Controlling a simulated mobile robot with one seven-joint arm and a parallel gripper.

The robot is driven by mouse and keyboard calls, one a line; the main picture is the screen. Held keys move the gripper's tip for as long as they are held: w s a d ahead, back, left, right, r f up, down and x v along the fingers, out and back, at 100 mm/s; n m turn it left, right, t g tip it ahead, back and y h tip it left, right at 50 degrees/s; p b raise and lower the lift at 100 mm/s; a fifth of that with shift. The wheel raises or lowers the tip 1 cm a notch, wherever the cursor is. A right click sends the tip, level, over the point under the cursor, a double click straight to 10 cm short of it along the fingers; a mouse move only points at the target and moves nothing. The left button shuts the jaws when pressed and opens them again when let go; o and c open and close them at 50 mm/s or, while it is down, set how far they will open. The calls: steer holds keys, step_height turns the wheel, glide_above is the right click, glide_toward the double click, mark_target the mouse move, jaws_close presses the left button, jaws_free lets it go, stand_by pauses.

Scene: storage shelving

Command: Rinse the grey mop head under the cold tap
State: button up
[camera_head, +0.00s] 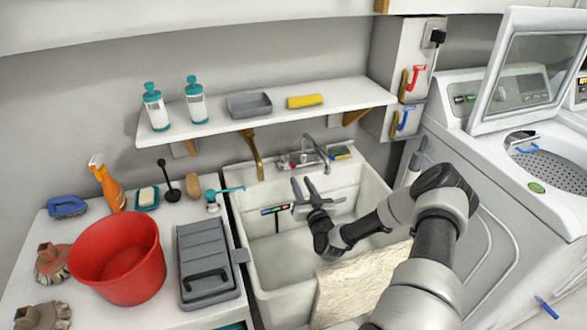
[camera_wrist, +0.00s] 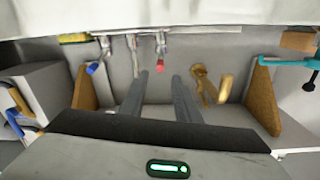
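Two mop heads lie at the lower left of the head view. The nearer one (camera_head: 43,316) has grey-brown strands and is cut by the frame edge. The other (camera_head: 52,264) looks more reddish brown, beside the red bucket. The tap (camera_head: 314,150) is on the wall behind the white sink (camera_head: 262,268). The wrist view shows a blue knob (camera_wrist: 93,67) and a red knob (camera_wrist: 160,65) on the taps. My gripper (camera_head: 303,186) is over the sink, in front of the taps. Its fingers (camera_wrist: 159,90) are apart, with nothing between them.
A red bucket (camera_head: 119,258) and a grey wringer tray (camera_head: 204,262) stand on the left counter. A shelf (camera_head: 270,107) with bottles overhangs the sink's back. An open washer (camera_head: 525,90) is at right.

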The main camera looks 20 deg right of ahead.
mark_target(293, 166)
steer(key=w, duration=0.9)
steer(key=shift+w+d, duration=0.1)
steer(key=shift+d, duration=0.05)
jaws_close()
